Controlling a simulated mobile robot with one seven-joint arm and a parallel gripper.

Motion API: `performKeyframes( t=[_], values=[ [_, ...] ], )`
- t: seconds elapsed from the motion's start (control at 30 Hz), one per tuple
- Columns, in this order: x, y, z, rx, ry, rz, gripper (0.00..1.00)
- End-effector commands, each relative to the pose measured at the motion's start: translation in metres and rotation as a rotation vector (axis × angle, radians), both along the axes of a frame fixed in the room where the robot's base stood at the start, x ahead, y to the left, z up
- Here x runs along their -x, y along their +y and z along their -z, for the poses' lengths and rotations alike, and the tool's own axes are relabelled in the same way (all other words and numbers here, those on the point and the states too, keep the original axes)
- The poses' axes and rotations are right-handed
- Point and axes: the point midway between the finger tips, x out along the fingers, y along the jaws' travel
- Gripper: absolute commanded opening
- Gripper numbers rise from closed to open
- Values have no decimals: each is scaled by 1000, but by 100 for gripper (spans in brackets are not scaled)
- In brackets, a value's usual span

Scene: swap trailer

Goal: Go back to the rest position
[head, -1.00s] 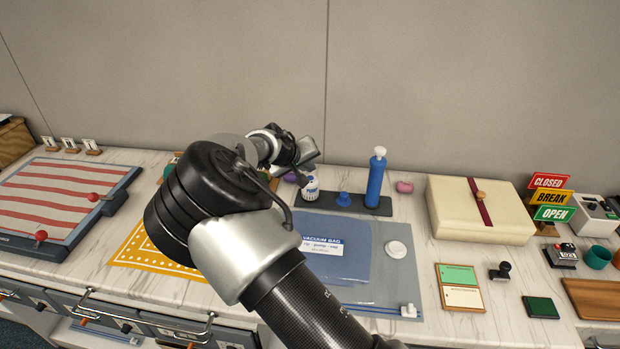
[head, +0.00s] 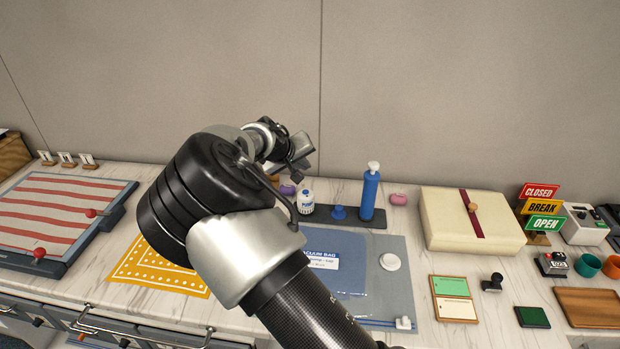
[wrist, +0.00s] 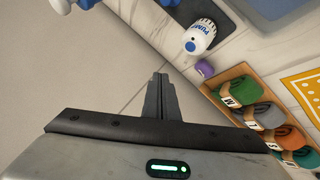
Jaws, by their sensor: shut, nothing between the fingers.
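My gripper (wrist: 160,98) is shut and empty in the wrist view, its two fingers together, held above the worktop. In the head view my arm reaches from the bottom middle up and left, and its black and silver elbow hides part of the counter.
A blue cylinder pump (head: 369,195) stands on a dark tray beside the vacuum bag (head: 340,260). A cream box (head: 445,215) and signs (head: 541,205) stand to the right. A striped board (head: 55,215) lies left. A wooden rack (wrist: 245,90) of rolled cloths is right of the fingers.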

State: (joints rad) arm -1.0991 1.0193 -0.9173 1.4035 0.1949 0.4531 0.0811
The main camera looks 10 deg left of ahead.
Motion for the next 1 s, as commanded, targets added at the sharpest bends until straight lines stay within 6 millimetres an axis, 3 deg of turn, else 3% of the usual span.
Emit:
performKeyframes(
  t=[0.17, 0.27, 0.37, 0.5, 0.6, 0.77, 1.0],
  values=[
    [1, -10, -5, -16, 10, 21, 0],
    [7, -39, -17, -68, 46, 79, 0],
    [23, -80, -35, -156, 105, 160, 0],
    [60, -132, -63, -291, 196, 257, 0],
    [92, -159, -87, -382, 246, 298, 0],
    [148, -191, -127, -503, 301, 330, 0],
    [243, -222, -186, -610, 317, 317, 0]
  ],
)
